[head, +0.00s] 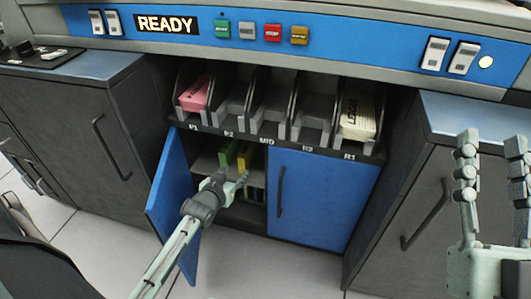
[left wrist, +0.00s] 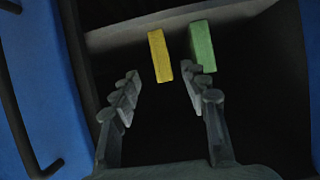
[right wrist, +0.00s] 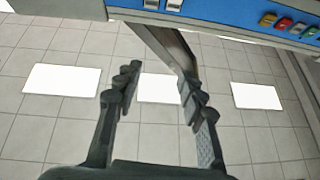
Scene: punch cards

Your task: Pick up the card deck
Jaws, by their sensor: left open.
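A yellow card deck (head: 243,158) and a green card deck (head: 229,153) stand upright on a shelf inside the open lower cabinet. In the left wrist view the yellow deck (left wrist: 160,56) is ahead, between the fingers' lines, with the green deck (left wrist: 202,47) to its right. My left gripper (head: 233,176) is open and empty at the cabinet opening, short of the decks. A pink deck (head: 195,94) lies in the leftmost slot and a cream deck (head: 358,118) in the rightmost slot. My right gripper (head: 490,143) is open and empty at the right.
The open blue door (head: 172,190) stands left of my left gripper. The closed blue door (head: 310,195) covers the cabinet's right half. A shelf edge (left wrist: 125,38) crosses the cabinet interior. The three middle slots are empty.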

